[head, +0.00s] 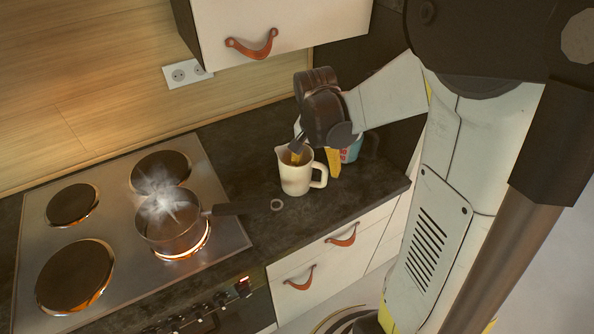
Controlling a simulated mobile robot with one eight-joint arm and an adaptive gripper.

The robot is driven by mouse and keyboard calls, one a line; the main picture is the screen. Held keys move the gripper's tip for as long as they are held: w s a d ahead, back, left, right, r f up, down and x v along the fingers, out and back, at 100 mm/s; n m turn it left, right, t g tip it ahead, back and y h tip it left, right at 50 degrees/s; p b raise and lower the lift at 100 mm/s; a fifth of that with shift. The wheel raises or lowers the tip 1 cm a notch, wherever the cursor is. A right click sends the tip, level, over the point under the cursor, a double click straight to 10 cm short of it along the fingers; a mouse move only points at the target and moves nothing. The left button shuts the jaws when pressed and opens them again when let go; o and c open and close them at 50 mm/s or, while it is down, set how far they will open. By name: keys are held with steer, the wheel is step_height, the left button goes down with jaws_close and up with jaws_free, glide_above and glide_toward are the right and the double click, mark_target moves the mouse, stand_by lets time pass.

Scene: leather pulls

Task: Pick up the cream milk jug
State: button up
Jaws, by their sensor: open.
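The cream milk jug (296,178) stands upright on the dark countertop, with its spout to the left and its handle to the right. My gripper (315,161) is open and points down at the jug from above. One yellow-tipped finger shows at the jug's mouth, and the other hangs to the right, beside the jug above its handle. I cannot tell whether either finger touches the jug. The gripper hides part of the jug's rim.
A steaming pan (173,222) sits on a glowing burner of the stove (110,205), its handle reaching toward the jug. A small ring (277,205) lies in front of the jug. A teal container (353,150) stands close behind on the right. A wall cabinet (280,25) hangs above.

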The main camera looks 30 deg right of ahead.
steer(key=f+b, duration=0.1)
steer(key=f, duration=0.1)
steer(key=d+f+b, duration=0.1)
steer(key=f, duration=0.1)
steer(key=shift+w+d+f, duration=0.15)
steer(key=shift+w+f, duration=0.05)
steer(key=shift+f, duration=0.2)
steer(key=shift+r, duration=0.1)
steer(key=c, duration=1.5)
steer(key=shift+r, duration=0.1)
